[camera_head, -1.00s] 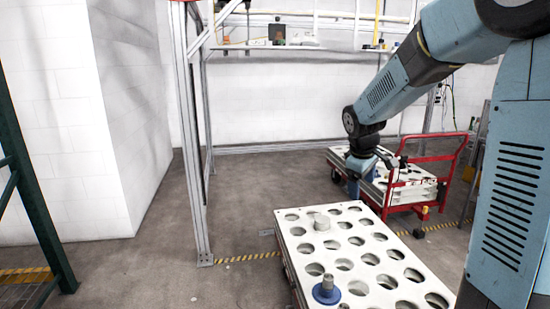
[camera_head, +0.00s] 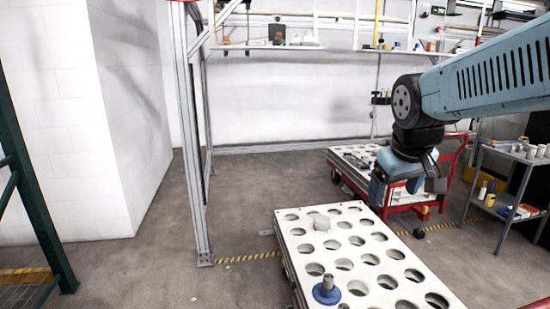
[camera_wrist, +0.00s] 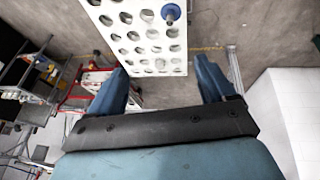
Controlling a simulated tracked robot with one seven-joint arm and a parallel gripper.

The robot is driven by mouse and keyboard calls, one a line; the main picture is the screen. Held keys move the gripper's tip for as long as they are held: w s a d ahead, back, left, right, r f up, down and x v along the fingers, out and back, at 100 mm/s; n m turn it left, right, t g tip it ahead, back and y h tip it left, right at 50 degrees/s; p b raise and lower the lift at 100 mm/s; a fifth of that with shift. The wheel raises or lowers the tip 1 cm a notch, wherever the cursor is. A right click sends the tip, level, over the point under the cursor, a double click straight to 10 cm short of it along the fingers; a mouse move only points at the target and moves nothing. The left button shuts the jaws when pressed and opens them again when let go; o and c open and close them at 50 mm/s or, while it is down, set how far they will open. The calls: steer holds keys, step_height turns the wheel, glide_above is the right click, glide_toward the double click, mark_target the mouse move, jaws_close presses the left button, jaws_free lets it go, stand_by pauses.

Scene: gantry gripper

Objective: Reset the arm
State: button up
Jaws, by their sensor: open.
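My gripper (camera_head: 377,190) hangs above the far right side of the white perforated table, pointing down, with my blue-grey arm reaching in from the right. In the wrist view my gripper (camera_wrist: 170,85) shows two blue fingers spread well apart with nothing between them. The white table (camera_head: 335,262) has rows of round holes. The blue part also shows in the wrist view (camera_wrist: 171,12).
A red cart (camera_head: 452,160) with perforated white plates stands behind my gripper. A shelf trolley (camera_head: 515,185) with small items is at the right. A metal frame post (camera_head: 190,140) and a green rail (camera_head: 35,190) stand at the left. Floor between them is clear.

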steer(key=s+m+t+y, duration=0.1)
steer(key=s+m, duration=0.1)
steer(key=s, duration=0.6)
steer(key=shift+s+a+f+m, duration=0.15)
steer(key=shift+a+m, duration=0.15)
